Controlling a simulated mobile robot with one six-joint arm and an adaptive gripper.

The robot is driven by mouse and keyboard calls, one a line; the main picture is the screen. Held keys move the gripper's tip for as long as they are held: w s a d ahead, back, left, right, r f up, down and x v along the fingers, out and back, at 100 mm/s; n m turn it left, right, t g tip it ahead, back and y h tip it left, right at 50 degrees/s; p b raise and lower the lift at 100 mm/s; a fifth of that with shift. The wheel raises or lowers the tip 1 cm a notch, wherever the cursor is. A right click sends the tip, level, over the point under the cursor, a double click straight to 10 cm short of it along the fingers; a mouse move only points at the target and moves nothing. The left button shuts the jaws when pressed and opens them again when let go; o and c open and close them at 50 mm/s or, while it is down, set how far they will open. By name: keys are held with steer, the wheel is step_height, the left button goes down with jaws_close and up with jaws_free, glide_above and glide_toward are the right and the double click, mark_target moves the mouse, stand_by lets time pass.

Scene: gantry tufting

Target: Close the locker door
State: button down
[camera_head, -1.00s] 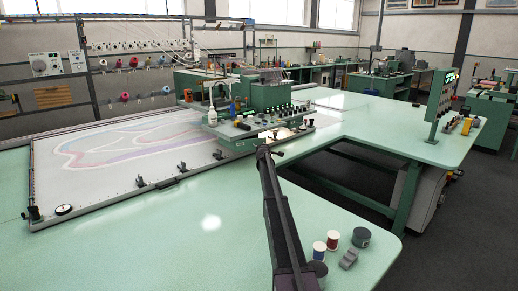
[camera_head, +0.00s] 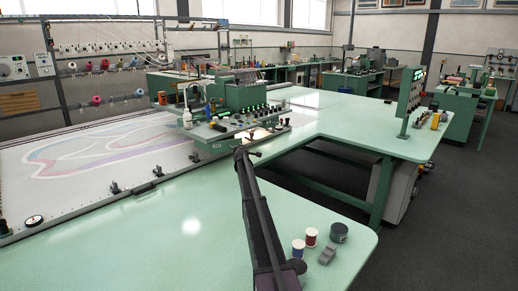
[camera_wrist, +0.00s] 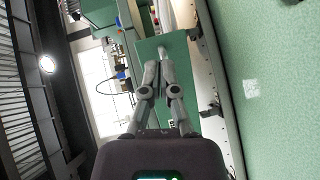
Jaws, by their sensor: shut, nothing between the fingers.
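No locker or locker door can be made out in either view. My gripper (camera_wrist: 160,58) shows in the wrist view, its two grey fingers shut together with nothing between them. It points toward a green panel and the machine's pale edge, though the distance is unclear. In the head view my dark arm rises from the bottom over the green table, and the gripper itself is hard to make out there.
A large pale green table (camera_head: 160,255) fills the front, with thread spools (camera_head: 310,236) and a dark round tin (camera_head: 338,232) at its near right corner. A green tufting head (camera_head: 238,105) stands behind. Dark floor (camera_head: 455,215) is clear at the right.

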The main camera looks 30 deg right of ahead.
steer(key=s+d+r+p, duration=0.1)
steer(key=s+d+r, duration=0.1)
steer(key=s+d, duration=0.4)
steer(key=shift+s+p, duration=0.35)
steer(key=shift+s, duration=1.45)
steer(key=c, duration=1.4)
jaws_free()
